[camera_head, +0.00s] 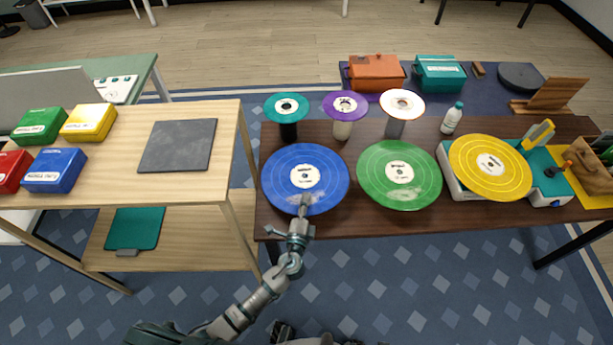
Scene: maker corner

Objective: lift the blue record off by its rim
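The blue record (282,182) has a white label and lies face up at the left end of the dark wooden table. Its face shows pale smudges towards the front. My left gripper (304,205) reaches in from below and overlaps the record's front rim in the head view. The fingers look narrow and close together, but I cannot tell whether they are closed on the rim or only over it. What is under the record is hidden. My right gripper is not in view.
A green record (376,183) lies close to the right. A yellow record (468,170) is on the turntable (449,178) beyond. Small discs on cylinders, including a teal one (275,105), stand behind. A white bottle (451,120) stands behind the green record. A light wooden bench (110,184) is left.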

